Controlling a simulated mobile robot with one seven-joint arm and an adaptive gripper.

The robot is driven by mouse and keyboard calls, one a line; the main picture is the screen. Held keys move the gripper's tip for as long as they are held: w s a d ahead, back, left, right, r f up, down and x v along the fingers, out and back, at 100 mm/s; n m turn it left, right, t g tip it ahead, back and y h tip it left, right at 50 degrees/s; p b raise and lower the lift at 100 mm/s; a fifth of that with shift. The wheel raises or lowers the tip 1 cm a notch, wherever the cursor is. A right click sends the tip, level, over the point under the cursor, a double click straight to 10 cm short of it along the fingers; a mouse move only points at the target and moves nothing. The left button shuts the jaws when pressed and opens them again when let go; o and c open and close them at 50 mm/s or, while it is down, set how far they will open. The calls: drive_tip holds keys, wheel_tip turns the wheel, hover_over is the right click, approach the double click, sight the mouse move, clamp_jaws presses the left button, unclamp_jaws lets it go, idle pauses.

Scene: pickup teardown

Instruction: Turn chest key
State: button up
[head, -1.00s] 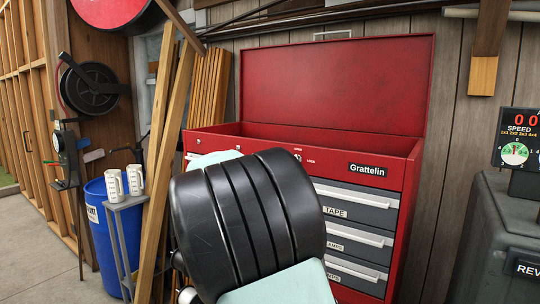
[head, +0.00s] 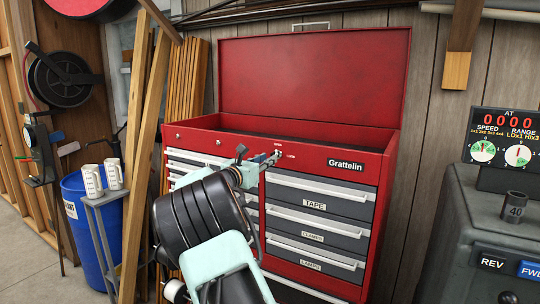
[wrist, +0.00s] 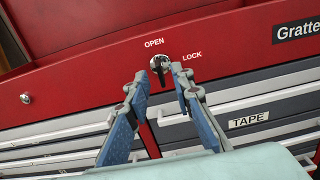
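The red tool chest (head: 345,136) stands against the wall with its lid up. Its lock and key show in the wrist view as a small metal key (wrist: 160,64) on the red front panel, between the OPEN and LOCK labels. The key's dark grip hangs roughly downward. My gripper (wrist: 159,74) is open, with one fingertip on each side of the key and visible gaps between. In the head view my gripper (head: 262,160) reaches the chest front just below the lock (head: 277,152). My arm hides part of the left drawers.
Labelled drawers (head: 315,204) lie below the lock. A blue bin (head: 85,225) and a small stand with two white mugs (head: 114,174) are at the left. Leaning planks (head: 150,150) stand close to my arm. A grey machine (head: 490,220) is at the right.

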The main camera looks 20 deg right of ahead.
drive_tip(key=x, duration=0.2)
drive_tip(key=shift+w+d, duration=0.25)
drive_tip(key=shift+d, duration=0.05)
drive_tip(key=shift+c, duration=0.7)
clamp_jaws()
